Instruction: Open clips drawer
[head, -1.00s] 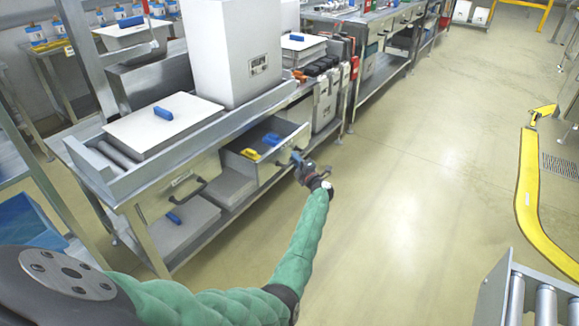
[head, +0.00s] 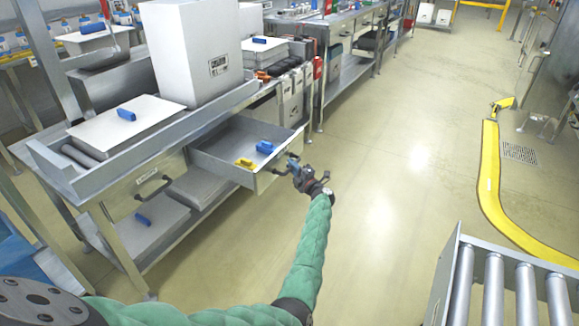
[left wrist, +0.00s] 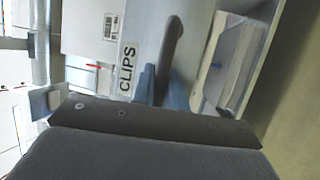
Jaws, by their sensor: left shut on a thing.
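The clips drawer (head: 222,147) stands pulled well out from under the workbench. A yellow clip (head: 245,162) and a blue clip (head: 265,147) lie inside it. My left gripper (head: 295,165) is at the drawer's front, shut on its dark handle. In the left wrist view, the drawer front reads CLIPS (left wrist: 127,68), and the blue fingers of my left gripper (left wrist: 163,86) are at the lower end of the dark handle (left wrist: 172,45). My right gripper is not in view.
A second closed drawer (head: 152,192) with a dark handle is to the left. A tall white box (head: 195,55) stands on the bench. A roller conveyor (head: 495,280) is at lower right. The floor (head: 390,190) right of the drawer is clear.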

